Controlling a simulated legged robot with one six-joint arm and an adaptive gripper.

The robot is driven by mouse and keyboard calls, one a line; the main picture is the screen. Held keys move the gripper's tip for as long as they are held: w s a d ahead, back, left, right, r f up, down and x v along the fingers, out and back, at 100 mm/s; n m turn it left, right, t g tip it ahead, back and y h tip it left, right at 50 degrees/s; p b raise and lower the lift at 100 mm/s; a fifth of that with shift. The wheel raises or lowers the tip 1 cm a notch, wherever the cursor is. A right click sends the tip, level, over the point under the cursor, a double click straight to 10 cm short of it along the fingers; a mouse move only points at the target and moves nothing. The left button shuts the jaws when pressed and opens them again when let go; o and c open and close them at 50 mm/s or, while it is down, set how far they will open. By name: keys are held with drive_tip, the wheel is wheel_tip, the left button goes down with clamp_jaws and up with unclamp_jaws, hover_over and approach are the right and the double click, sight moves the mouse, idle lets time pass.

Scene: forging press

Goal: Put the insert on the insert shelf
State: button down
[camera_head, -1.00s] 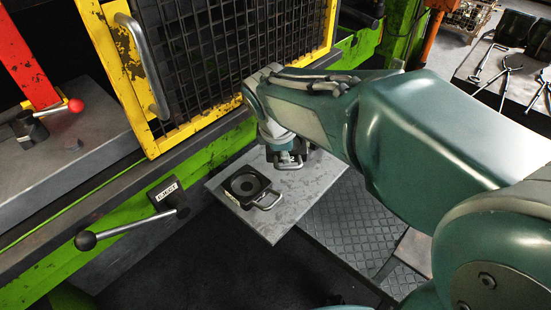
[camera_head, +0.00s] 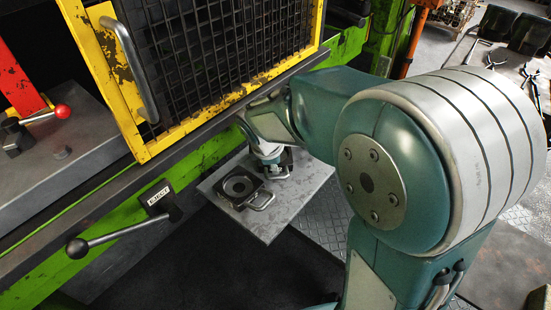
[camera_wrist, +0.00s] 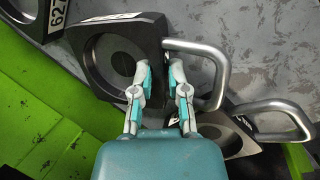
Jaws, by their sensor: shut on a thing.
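A dark square insert (camera_wrist: 110,48) with a round recess and a steel loop handle (camera_wrist: 222,62) fills the middle of the wrist view. My gripper (camera_wrist: 158,75) is shut on it at its handle side. A second insert (camera_wrist: 228,136), with its own loop handle, shows partly beneath it at lower right. In the head view an insert (camera_head: 240,187) lies on the grey insert shelf (camera_head: 266,228), its handle toward the outer edge. My gripper (camera_head: 268,158) is close beside it, low over the shelf. I cannot tell whether the held insert touches the shelf.
Another insert (camera_wrist: 30,22) marked "62" shows at the wrist view's upper left. The green press beam (camera_head: 100,230) borders the shelf, with the EJECT lever (camera_head: 120,232) sticking out. The yellow mesh guard (camera_head: 220,50) stands above. The shelf's outer front part is bare.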

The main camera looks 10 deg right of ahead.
drive_tip(key=shift+a, duration=0.3)
drive_tip(key=c, duration=0.6)
unclamp_jaws()
drive_tip(key=shift+c, duration=0.2)
drive_tip(key=shift+d, duration=0.35)
drive_tip(key=v, duration=1.2)
drive_tip(key=s+d+m+t+y, duration=0.1)
drive_tip(key=s+d+m, duration=0.1)
drive_tip(key=s+m, duration=0.5)
drive_tip(key=s+d+m+t+y, duration=0.1)
drive_tip(key=s+d+m+t, duration=0.1)
drive_tip(key=s+m, duration=0.6)
drive_tip(key=shift+s+d+r, duration=0.35)
drive_tip(key=shift+s+d, duration=0.05)
drive_tip(key=shift+s, duration=0.45)
